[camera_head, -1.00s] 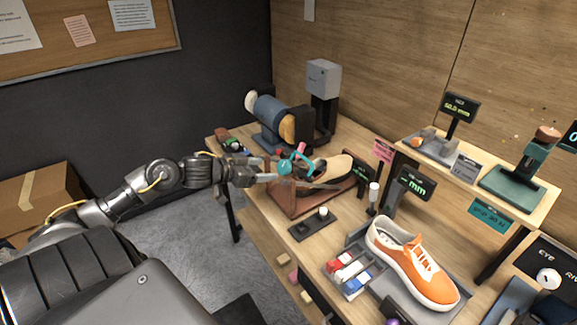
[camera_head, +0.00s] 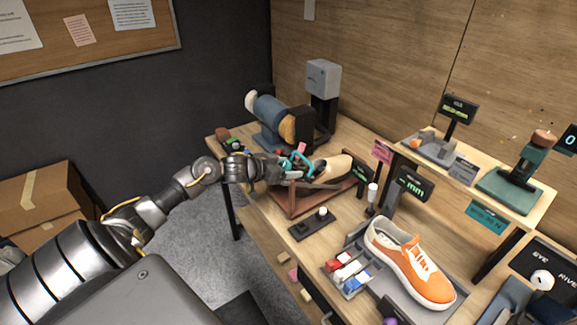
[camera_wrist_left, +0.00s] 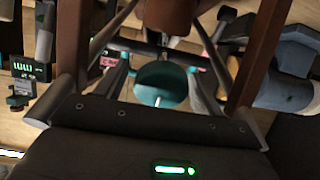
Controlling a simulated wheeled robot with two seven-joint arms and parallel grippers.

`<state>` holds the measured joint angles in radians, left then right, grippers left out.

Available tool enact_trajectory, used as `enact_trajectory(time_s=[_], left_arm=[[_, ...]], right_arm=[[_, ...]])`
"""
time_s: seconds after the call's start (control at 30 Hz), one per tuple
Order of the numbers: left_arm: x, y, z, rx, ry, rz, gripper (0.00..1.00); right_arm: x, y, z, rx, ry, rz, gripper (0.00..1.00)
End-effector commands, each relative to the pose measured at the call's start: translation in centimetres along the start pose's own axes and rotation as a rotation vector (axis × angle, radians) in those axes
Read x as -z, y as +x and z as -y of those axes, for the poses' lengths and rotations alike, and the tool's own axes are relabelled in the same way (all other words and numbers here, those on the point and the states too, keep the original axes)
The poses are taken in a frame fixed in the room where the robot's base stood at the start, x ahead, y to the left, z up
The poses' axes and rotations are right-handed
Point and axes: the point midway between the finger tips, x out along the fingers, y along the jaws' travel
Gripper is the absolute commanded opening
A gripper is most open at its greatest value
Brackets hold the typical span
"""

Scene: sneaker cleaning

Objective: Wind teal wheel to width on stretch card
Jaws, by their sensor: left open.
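The teal wheel shows in the left wrist view as a round teal disc (camera_wrist_left: 161,84) between my finger pair. In the head view a teal curved part (camera_head: 298,161) shows at the stretcher, and my gripper partly hides the rest. The reddish-brown stretcher frame (camera_head: 295,204) holds a tan and dark shoe (camera_head: 333,168). My left gripper (camera_head: 287,177) is open at the wheel, with a finger on each side; I cannot tell whether they touch it. A pink card (camera_head: 382,152) stands behind the stretcher; its text is unreadable. My right gripper is out of view.
A display marked mm (camera_head: 413,184) stands right of the stretcher. A dark plate with a white knob (camera_head: 322,211) lies in front. An orange sneaker (camera_head: 412,262) rests on a grey tray at the right. A blue machine (camera_head: 270,112) stands behind.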

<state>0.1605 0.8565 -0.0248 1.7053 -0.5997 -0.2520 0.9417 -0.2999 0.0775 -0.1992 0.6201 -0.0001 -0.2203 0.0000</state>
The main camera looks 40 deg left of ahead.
Motion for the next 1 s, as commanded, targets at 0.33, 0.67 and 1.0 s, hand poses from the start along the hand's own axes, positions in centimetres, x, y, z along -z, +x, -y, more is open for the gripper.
enact_trajectory(time_s=[0.33, 0.67, 1.0], left_arm=[[0.01, 0.61, -0.01, 0.0, 0.001, 0.0, 0.68], [0.02, 0.59, -0.02, 0.0, 0.001, -0.001, 0.3], [-0.02, 0.61, -0.06, -0.008, 0.043, 0.0, 0.26]], right_arm=[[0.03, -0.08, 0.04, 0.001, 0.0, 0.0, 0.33], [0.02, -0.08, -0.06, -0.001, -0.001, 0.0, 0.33], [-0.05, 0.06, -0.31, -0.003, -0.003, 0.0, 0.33]])
